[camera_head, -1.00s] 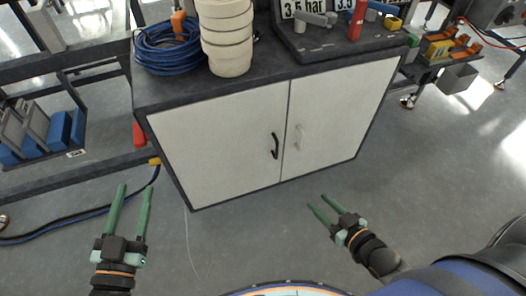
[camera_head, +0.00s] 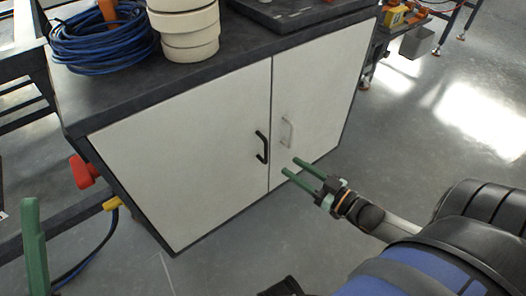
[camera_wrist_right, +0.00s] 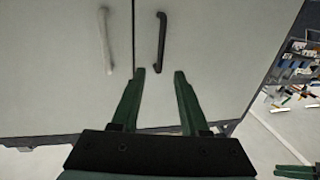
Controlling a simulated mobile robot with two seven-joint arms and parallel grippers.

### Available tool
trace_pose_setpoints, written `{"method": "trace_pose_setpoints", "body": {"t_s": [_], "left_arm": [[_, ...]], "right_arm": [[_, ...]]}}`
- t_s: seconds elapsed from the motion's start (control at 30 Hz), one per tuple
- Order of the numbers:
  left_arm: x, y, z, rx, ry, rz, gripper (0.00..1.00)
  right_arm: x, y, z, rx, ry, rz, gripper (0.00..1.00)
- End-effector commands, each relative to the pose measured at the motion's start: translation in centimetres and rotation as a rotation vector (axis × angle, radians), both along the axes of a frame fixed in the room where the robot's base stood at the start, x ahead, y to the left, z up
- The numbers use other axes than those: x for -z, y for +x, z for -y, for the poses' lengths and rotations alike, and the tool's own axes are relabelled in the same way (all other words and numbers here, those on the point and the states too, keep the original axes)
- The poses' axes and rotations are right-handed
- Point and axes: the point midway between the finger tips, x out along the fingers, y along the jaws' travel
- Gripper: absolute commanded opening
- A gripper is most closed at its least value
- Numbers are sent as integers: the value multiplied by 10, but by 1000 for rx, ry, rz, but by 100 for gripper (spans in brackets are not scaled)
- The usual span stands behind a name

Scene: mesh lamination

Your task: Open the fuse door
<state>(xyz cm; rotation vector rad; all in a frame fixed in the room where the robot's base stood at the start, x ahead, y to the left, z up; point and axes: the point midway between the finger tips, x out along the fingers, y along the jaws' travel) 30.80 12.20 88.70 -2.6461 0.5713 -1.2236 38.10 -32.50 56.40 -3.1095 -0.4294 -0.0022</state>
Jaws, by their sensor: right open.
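A cabinet has two pale doors, a left door (camera_head: 185,155) and a right door (camera_head: 325,85), both shut. I see no label telling which is the fuse door. The left door has a black handle (camera_head: 262,147), the right door a pale grey handle (camera_head: 287,132). My right gripper (camera_head: 290,166) is open and empty, in front of the doors, just below the handles in the head view. In the right wrist view, the black handle (camera_wrist_right: 161,42) lies just beyond the gap between the fingertips (camera_wrist_right: 160,72); the pale handle (camera_wrist_right: 105,40) is further left. Only a green finger of my left gripper (camera_head: 36,250) shows.
Coiled blue hose (camera_head: 100,40) and stacked pale rings (camera_head: 185,30) stand on the dark cabinet top (camera_head: 110,100). A red part (camera_head: 84,171) and a yellow part (camera_head: 112,203) sit at the cabinet's left side. The floor in front and to the right is open.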

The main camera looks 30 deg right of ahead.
Motion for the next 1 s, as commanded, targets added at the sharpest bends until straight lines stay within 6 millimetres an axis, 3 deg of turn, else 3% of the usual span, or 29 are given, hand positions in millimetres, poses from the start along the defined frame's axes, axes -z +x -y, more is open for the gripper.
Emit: {"method": "trace_pose_setpoints", "body": {"t_s": [0.3, 0.5, 0.7, 1.0], "left_arm": [[28, 1, 2, 15, -6, -19, 50], [39, 2, 4, 11, 7, -20, 50], [42, 2, 4, 9, 12, -21, 50], [43, 2, 5, 9, 13, -23, 50]], "right_arm": [[2, 61, -18, -1, 0, 4, 45], [2, 88, -25, -1, 2, 2, 45], [1, 100, -29, 0, 1, 0, 45], [0, 101, -29, 0, 0, -2, 45]]}}
